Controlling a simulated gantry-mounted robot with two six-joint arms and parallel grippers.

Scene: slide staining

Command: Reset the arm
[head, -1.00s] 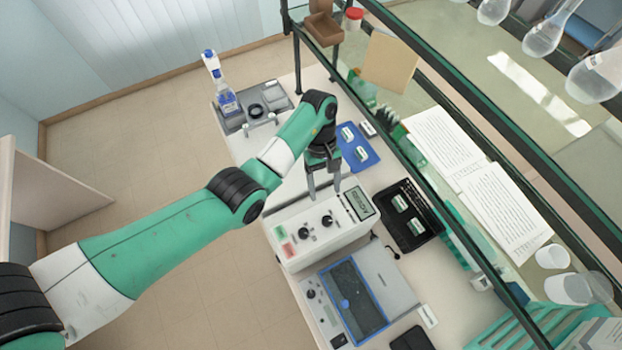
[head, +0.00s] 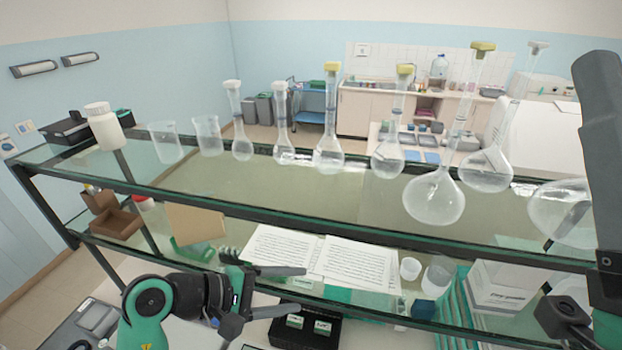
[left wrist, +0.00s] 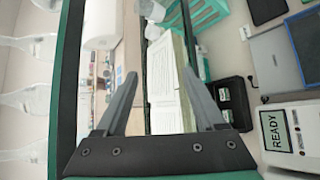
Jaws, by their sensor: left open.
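My left gripper (head: 292,291) is in the lower middle of the head view, in front of the glass shelf rack. Its two dark fingers are spread apart and point right, with nothing between them. In the left wrist view the open fingers (left wrist: 160,82) frame part of the shelf and the white printed sheets (left wrist: 165,85) beyond. My green left arm (head: 146,312) comes in at the lower left. Dark parts that look like my right arm (head: 603,150) show at the right edge; I cannot make out its jaws.
The glass shelf rack (head: 330,222) spans the head view, with several flasks (head: 328,150) on top. Printed sheets (head: 320,258) lie behind its lower rail. A black slide tray (head: 290,340) lies below the left gripper. A device reading READY (left wrist: 292,135) stands at right in the wrist view.

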